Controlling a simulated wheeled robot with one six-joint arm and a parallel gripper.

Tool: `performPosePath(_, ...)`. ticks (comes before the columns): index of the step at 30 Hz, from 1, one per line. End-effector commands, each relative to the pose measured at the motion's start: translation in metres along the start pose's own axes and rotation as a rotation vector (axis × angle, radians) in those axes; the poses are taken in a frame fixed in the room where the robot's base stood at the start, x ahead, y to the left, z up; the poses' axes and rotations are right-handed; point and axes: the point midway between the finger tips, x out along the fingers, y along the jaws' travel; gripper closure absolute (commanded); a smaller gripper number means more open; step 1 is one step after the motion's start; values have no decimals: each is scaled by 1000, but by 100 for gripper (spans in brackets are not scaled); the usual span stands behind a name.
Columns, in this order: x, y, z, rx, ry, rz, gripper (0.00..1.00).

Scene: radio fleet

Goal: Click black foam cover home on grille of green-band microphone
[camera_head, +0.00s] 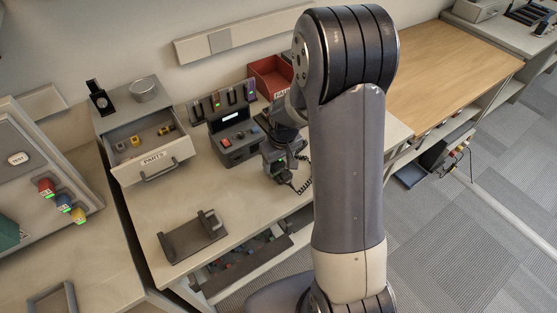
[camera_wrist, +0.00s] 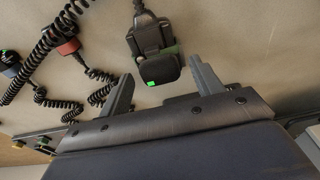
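In the wrist view the green-band microphone (camera_wrist: 147,35) hangs head down toward me, with a bit of its green band (camera_wrist: 178,50) showing. A black block that looks like the foam cover (camera_wrist: 160,68), with a bright green tag on it, sits at its lower end. I cannot tell whether it is fully seated. My gripper (camera_wrist: 160,72) is open. Its two grey fingers stand on either side of the cover, with a visible gap on each side. In the head view my gripper (camera_head: 283,166) is at the bench's front edge, and the microphone is mostly hidden there.
A red-band microphone (camera_wrist: 68,47) and a blue-band one (camera_wrist: 11,68) hang on coiled cords at left. On the bench are a radio charger (camera_head: 235,145), an open PARTS drawer (camera_head: 155,160), a red bin (camera_head: 268,75) and a dark cradle (camera_head: 192,236).

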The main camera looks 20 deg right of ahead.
Motion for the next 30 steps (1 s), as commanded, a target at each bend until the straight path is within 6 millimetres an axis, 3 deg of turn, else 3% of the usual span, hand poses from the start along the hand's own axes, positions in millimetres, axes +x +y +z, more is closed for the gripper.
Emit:
performPosePath(11,-6,0,-1,0,3,1,34)
performPosePath(24,-78,1,-1,0,6,2,34)
performPosePath(30,-102,0,0,0,2,1,34)
